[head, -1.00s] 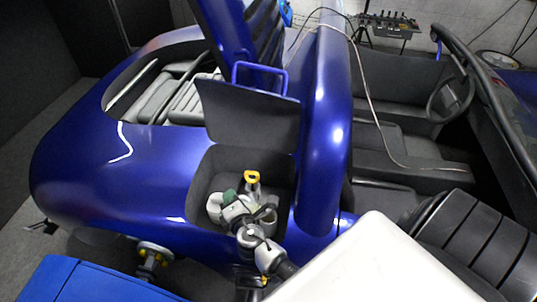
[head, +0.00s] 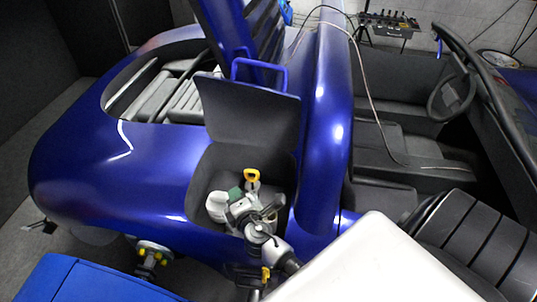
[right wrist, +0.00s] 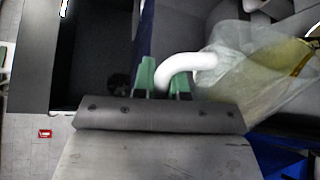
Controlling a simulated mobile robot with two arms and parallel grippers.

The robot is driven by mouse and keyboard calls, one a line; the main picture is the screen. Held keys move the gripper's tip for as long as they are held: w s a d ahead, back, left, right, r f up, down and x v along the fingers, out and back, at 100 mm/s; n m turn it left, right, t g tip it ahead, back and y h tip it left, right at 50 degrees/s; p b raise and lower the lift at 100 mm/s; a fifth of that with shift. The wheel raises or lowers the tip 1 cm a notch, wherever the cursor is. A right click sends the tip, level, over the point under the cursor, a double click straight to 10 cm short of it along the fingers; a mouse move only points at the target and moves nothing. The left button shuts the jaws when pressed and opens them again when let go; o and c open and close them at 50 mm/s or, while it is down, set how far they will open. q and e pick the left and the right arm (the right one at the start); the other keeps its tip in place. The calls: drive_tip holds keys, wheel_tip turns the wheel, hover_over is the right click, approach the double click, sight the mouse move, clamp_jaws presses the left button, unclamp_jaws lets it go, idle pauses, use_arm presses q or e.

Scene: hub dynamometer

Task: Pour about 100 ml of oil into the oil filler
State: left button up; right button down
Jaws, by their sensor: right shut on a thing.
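My right gripper (head: 238,200) is at the open compartment (head: 219,160) in the side of the blue car. Its green fingertips (right wrist: 163,84) are shut on the white curved handle of a translucent jug (right wrist: 245,75), with yellowish oil inside. The jug looks tilted in the right wrist view. In the head view a pale rounded body beside the fingertips looks like this jug (head: 216,203), partly hidden by the gripper. A yellow handle (head: 252,174) stands up just behind the gripper. I cannot make out the oil filler opening or any flow of oil.
A dark flap (head: 250,112) with a blue frame stands open above the compartment. The blue bodywork (head: 100,170) surrounds the compartment. A blue surface (head: 80,280) is at the lower left, and a wheel hub (head: 150,252) sits beside it. Black seats (head: 475,240) are at the right.

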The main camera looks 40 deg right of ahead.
sight(223, 212)
drive_tip(key=shift+d+f, duration=0.25)
drive_tip(key=shift+d, duration=0.05)
drive_tip(key=shift+w+a+r+p, duration=0.15)
drive_tip(key=shift+a+r+p, duration=0.8)
drive_tip(key=shift+r, duration=0.2)
drive_tip(key=a+n, duration=0.1)
drive_tip(key=a+f+n+h+b, duration=0.1)
drive_tip(key=n, duration=0.1)
drive_tip(key=a+f+n+b, duration=0.1)
drive_tip(key=shift+w+a, duration=0.15)
drive_tip(key=shift+w, duration=0.15)
drive_tip(key=shift+a+f+n+b, duration=0.1)
drive_tip(key=shift+f+n+b, duration=0.2)
drive_tip(key=shift+n+b, duration=0.1)
drive_tip(key=shift+a+f+h, duration=0.1)
drive_tip(key=shift+h, duration=0.3)
drive_tip(key=shift+w+a+n, duration=0.1)
drive_tip(key=shift+a+n, duration=0.15)
drive_tip(key=shift+n, duration=0.25)
